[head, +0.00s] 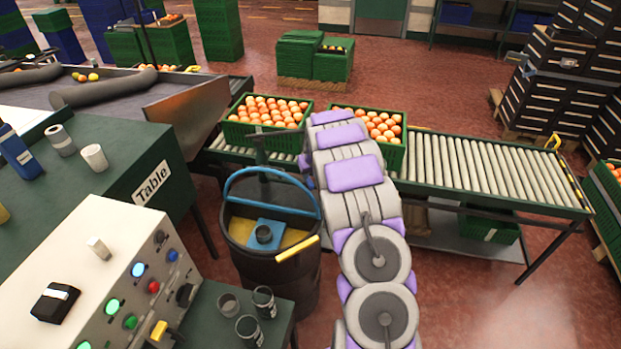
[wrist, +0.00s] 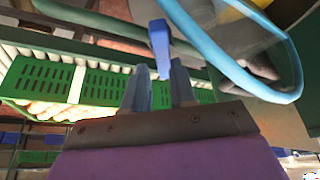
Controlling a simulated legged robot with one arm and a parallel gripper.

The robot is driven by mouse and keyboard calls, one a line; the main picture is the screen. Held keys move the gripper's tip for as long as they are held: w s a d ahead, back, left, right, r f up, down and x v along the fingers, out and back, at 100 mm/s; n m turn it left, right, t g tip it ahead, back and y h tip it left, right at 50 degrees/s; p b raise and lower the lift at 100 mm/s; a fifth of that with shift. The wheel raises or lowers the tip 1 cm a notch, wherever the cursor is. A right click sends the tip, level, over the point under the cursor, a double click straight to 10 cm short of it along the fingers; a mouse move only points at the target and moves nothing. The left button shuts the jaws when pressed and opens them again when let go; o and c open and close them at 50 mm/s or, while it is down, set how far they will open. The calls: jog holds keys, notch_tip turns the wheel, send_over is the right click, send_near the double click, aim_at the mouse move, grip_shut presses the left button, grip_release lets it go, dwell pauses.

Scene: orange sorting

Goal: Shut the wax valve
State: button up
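A dark round tank (head: 272,262) stands beside the conveyor, with a blue hoop (head: 262,174) over it and yellow contents around a blue square piece. A yellow handle (head: 297,249) sticks out at its front right rim. In the wrist view, a blue lever (wrist: 160,45), possibly the wax valve's handle, lies ahead of my gripper (wrist: 161,74). My fingers are apart, one on each side of the lever's near end, with no clear contact. The hoop (wrist: 240,72) passes close on the right.
Two green crates of oranges (head: 266,112) (head: 378,126) sit on the roller conveyor (head: 470,165). A control panel (head: 120,275) with buttons is at the lower left, near the green table (head: 110,150). A small stand with dark cups (head: 263,303) is in front of the tank.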

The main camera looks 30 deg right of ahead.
aim_at(309, 178)
jog(key=shift+a+f, duration=0.85)
jog(key=shift+f, duration=0.1)
jog(key=shift+w+d+f, duration=0.1)
jog(key=shift+d+f, duration=0.1)
jog(key=shift+d, duration=0.25)
jog(key=shift+w+d+f, duration=0.3)
jog(key=shift+d, duration=0.1)
jog(key=shift+c, duration=0.7)
jog(key=shift+w+d+r, duration=0.1)
jog(key=shift+d+r, duration=0.05)
jog(key=shift+d, duration=0.1)
jog(key=c, duration=0.3)
jog(key=shift+a+r, duration=0.2)
jog(key=shift+a, duration=0.15)
jog(key=c, duration=0.3)
jog(key=shift+d+r, duration=0.1)
jog(key=shift+c, duration=0.2)
jog(key=shift+r, duration=0.25)
grip_shut()
